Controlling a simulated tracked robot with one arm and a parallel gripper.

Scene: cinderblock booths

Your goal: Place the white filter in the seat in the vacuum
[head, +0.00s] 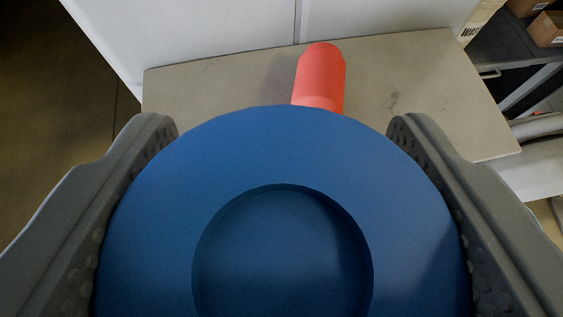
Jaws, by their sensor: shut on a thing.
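My gripper (280,124) is shut on a large blue round part (282,150), with one grey finger against each side. The blue part has a round recess (282,260) in its middle and fills the lower centre of the view. A red-orange rounded cylinder (320,75) shows just beyond its far rim; its near end is hidden, so I cannot tell whether it is attached to something under the blue part. No white filter shows, and I cannot make out a seat for it.
A grey-beige tabletop (430,90) lies behind and below the blue part, bare apart from the red-orange cylinder. White panels (220,30) stand at its back. A dark shelf unit (520,65) with cardboard boxes (548,28) is at the right. Dark floor (50,110) shows at the left.

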